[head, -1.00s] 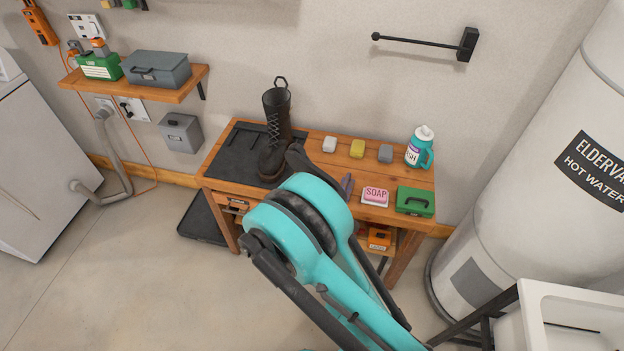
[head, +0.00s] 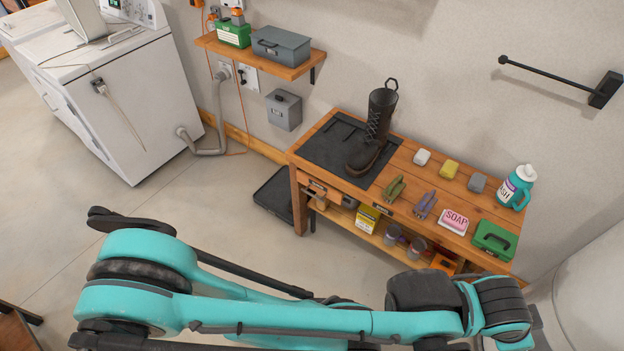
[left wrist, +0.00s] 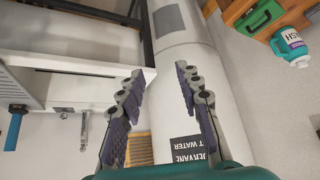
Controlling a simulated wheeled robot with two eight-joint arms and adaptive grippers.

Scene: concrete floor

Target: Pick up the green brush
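The green brush (head: 394,188) lies on the wooden bench, just right of the dark mat and in front of the boot. A purple brush (head: 425,204) lies beside it on the right. My left arm stretches across the bottom of the head view, nearer than the bench, and its gripper does not show clearly there. In the left wrist view my left gripper (left wrist: 160,88) is open and empty, its two fingers spread before the water heater (left wrist: 175,75). The green brush is not in the left wrist view. My right gripper is in neither view.
The bench (head: 478,205) also holds a black boot (head: 376,132), pink soap (head: 454,221), a green box (head: 494,240), a detergent bottle (head: 516,187) and several small blocks. Its lower shelf holds cans and boxes. A wall rod (head: 555,80) juts out at upper right.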

